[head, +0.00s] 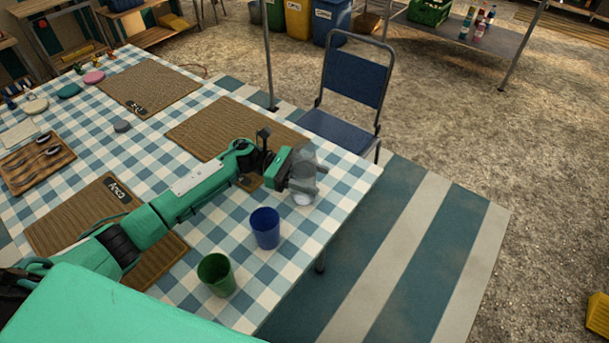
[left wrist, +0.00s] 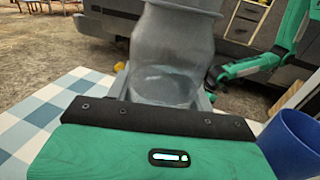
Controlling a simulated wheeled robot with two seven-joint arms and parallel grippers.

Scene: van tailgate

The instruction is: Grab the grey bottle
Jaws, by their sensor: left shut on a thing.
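The grey bottle (head: 305,158) is a translucent grey vessel near the right edge of the checked table in the head view. My left gripper (head: 301,178) is shut around it, with a finger showing at its side. In the left wrist view the grey bottle (left wrist: 172,60) stands between the fingers of my left gripper (left wrist: 165,90), close to the palm. I cannot tell whether its base touches the table.
A blue cup (head: 265,228) and a green cup (head: 216,275) stand nearer on the checked table (head: 318,218). Woven placemats (head: 225,125) and a wooden tray (head: 36,165) lie on it. A blue chair (head: 352,85) stands beyond the far edge.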

